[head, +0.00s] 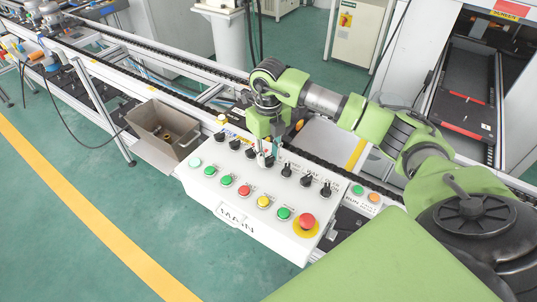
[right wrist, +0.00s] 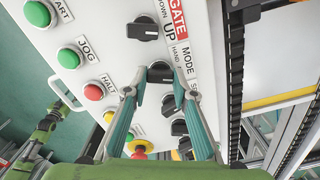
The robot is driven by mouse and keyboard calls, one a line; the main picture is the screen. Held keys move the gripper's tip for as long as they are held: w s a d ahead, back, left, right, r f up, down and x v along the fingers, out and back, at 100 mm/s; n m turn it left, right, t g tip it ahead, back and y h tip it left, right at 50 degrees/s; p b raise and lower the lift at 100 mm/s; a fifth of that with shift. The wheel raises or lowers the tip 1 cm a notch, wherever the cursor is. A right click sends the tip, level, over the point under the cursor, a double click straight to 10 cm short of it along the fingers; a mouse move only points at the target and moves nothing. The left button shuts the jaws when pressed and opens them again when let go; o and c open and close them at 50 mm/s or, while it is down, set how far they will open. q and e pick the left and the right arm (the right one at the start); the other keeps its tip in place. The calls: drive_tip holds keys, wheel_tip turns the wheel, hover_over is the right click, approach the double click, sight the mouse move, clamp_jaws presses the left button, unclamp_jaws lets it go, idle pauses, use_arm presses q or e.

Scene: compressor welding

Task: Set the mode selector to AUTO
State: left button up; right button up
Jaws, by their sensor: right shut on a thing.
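The mode selector is a black rotary knob (right wrist: 160,72) on the white control panel, beside the label "MODE" with "HAND" under it. The rest of that label is hidden behind my finger. My right gripper (right wrist: 158,80) has its two teal-padded fingers on either side of this knob and is shut on it. In the head view my right gripper (head: 264,157) points down onto the row of black knobs on the panel (head: 228,200), and it hides most of the knob it holds. The knob's exact pointing direction is hard to tell. My left gripper does not show.
Other black knobs stand close by, such as the "GATE" knob (right wrist: 141,28). Green, red and yellow buttons and a red emergency stop (head: 306,221) line the panel's front. A grey open bin (head: 162,138) stands left of the panel, and a conveyor rail runs behind it.

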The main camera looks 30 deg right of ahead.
sight(268, 158)
drive_tip(key=o, duration=1.1)
drive_tip(key=shift+r, duration=0.15)
wheel_tip(268, 158, up, 12)
drive_tip(key=shift+f, duration=0.1)
